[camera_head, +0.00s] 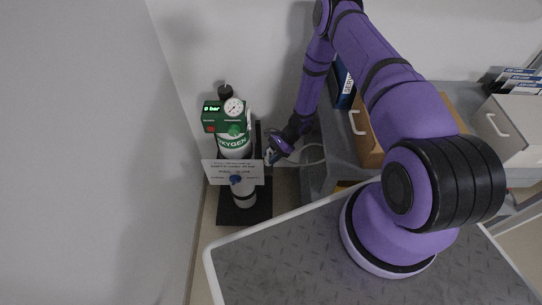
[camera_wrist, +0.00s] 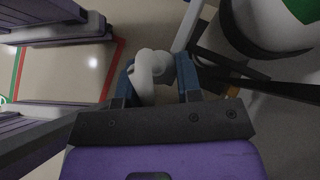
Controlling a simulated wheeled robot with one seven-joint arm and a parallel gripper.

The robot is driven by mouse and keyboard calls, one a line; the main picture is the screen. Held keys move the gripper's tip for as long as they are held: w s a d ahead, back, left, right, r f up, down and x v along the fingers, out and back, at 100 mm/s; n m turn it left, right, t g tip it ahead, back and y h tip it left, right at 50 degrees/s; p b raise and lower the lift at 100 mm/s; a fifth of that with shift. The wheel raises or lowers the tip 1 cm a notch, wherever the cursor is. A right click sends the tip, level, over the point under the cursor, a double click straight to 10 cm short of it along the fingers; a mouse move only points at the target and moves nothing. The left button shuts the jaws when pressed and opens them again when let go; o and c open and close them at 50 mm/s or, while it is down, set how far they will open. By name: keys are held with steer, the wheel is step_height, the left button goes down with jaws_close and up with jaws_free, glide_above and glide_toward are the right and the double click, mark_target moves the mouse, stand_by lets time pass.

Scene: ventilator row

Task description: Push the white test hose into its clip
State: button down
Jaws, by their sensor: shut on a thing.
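My gripper (camera_head: 271,155) is beside the right side of the oxygen cylinder (camera_head: 234,147) in the head view. In the wrist view, the blue fingers of my gripper (camera_wrist: 157,76) are closed on the thick white hose (camera_wrist: 150,66), whose bent end shows between them. In the head view, part of the hose (camera_head: 314,150) curves to the right of my gripper, near the grey cart. I cannot make out the clip clearly in either view. A dark upright and dark parts stand between my gripper and the cylinder.
The cylinder has a green head with a gauge (camera_head: 234,107) and a white sign (camera_head: 233,172) in front. It stands on a black base (camera_head: 228,214). A grey cart (camera_head: 334,150) with drawers stands close on the right. A wall is behind.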

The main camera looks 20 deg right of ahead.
steer(key=shift+f, duration=1.1)
stand_by(0.9)
steer(key=c, duration=0.7)
jaws_free()
